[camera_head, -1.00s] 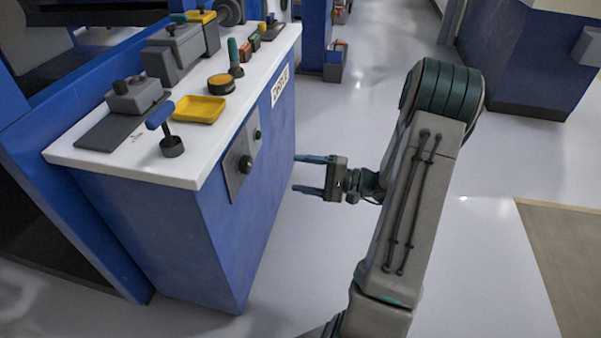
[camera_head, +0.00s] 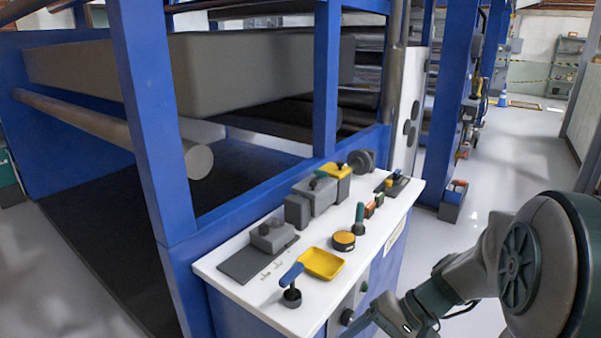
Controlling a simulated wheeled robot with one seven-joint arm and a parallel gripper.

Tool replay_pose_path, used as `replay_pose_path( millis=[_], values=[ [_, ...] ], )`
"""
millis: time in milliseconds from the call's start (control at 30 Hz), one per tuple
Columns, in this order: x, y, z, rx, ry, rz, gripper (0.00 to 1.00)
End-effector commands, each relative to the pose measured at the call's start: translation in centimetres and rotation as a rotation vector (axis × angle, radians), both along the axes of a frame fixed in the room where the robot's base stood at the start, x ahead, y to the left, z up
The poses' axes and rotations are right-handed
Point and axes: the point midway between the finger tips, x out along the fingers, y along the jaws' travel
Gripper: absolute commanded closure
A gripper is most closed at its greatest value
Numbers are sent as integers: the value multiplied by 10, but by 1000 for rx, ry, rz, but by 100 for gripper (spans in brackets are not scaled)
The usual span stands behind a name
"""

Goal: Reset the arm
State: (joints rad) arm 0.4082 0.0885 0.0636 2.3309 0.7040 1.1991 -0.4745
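My arm (camera_head: 545,265) enters from the lower right, with a large round grey-and-teal joint close to the camera. Its end reaches left to my gripper (camera_head: 375,319), which is low in the picture beside the right face of the control console (camera_head: 385,262). The gripper is partly cut off by the bottom edge, so its finger opening cannot be made out. No held object shows.
The console's white top carries a yellow tray (camera_head: 321,264), a blue-handled lever (camera_head: 291,284), an orange round button (camera_head: 344,240) and grey boxes (camera_head: 314,195). Open floor (camera_head: 520,145) lies at the right.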

Motion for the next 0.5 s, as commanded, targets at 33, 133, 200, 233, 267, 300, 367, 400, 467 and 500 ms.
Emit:
replay_pose_path(
  millis=[33,133,200,233,267,300,367,400,467,500],
  values=[
    [-10,3,32,-73,-16,37,32],
    [-27,2,63,-223,-49,88,32],
    [-37,-1,86,-324,-85,116,32],
    [-41,-2,96,-365,-102,127,32],
    [-44,-4,106,-406,-123,137,32],
    [-48,-6,120,-460,-153,149,32],
    [-53,-10,139,-532,-202,161,32],
    [-55,-12,152,-576,-234,168,32],
    [-58,-16,168,-632,-282,172,32],
    [-59,-18,177,-663,-312,174,32]
  ],
)
